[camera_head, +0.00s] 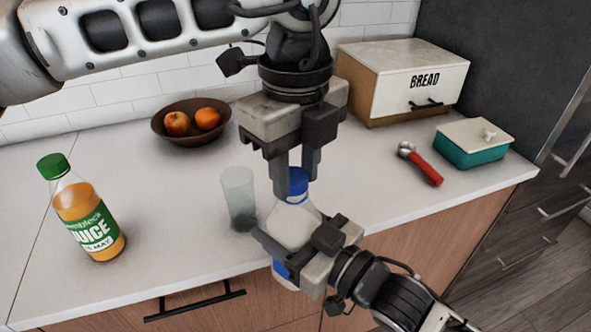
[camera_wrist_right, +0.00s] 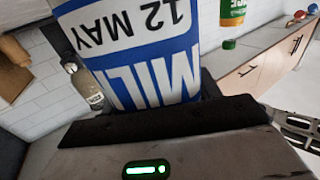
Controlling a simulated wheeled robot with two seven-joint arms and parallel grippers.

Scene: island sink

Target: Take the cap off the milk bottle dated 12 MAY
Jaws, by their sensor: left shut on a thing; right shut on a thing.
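The milk bottle (camera_head: 280,268) stands at the counter's front edge, mostly hidden behind my right gripper. Its blue and white label (camera_wrist_right: 140,45) reads MILK and 12 MAY, upside down in the right wrist view. My right gripper (camera_head: 287,243) is shut on the bottle's body. The blue cap (camera_head: 297,186) is at the top of the bottle, between the fingertips of my left gripper (camera_head: 294,178), which points down from above and is shut on it. Whether the cap is still seated on the neck cannot be told, as the fingers cover part of it.
A clear glass (camera_head: 238,192) stands close left of the bottle. A juice bottle (camera_head: 88,220) with a green cap is further left. A fruit bowl (camera_head: 160,128), bread box (camera_head: 380,90), red-handled tool (camera_head: 425,167) and teal box (camera_head: 470,150) stand further back.

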